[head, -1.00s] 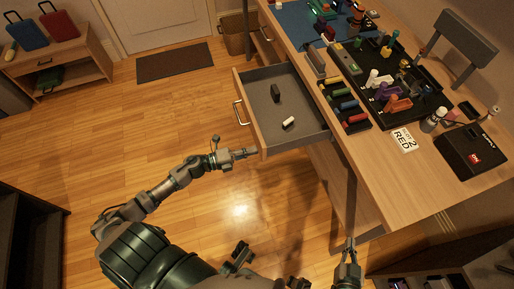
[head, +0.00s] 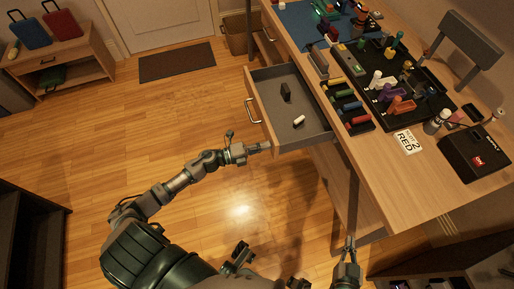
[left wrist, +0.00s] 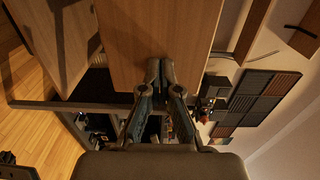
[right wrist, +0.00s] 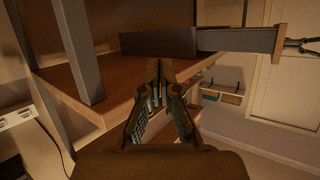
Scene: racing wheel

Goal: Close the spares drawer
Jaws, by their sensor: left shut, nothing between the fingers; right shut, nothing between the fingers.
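The spares drawer (head: 309,136) is pulled partly out of the desk's left side, with a dark block (head: 286,91) and a small white piece (head: 299,120) inside. Its front panel has a metal handle (head: 251,110). My left gripper (head: 265,147) is shut and empty, its tips at the front panel's near end, below the handle. In the right wrist view the drawer (right wrist: 210,40) shows from the side, with my left gripper (right wrist: 303,42) at its front. My right gripper (head: 349,243) is shut and empty, low beside the desk's near leg. It also shows in its wrist view (right wrist: 163,68).
The desk top (head: 400,185) carries a black tool tray (head: 425,115), several coloured cylinders, a white label card (head: 408,141) and a black box (head: 475,153). A desk leg (head: 351,210) stands near my right gripper. The floor left of the drawer is clear.

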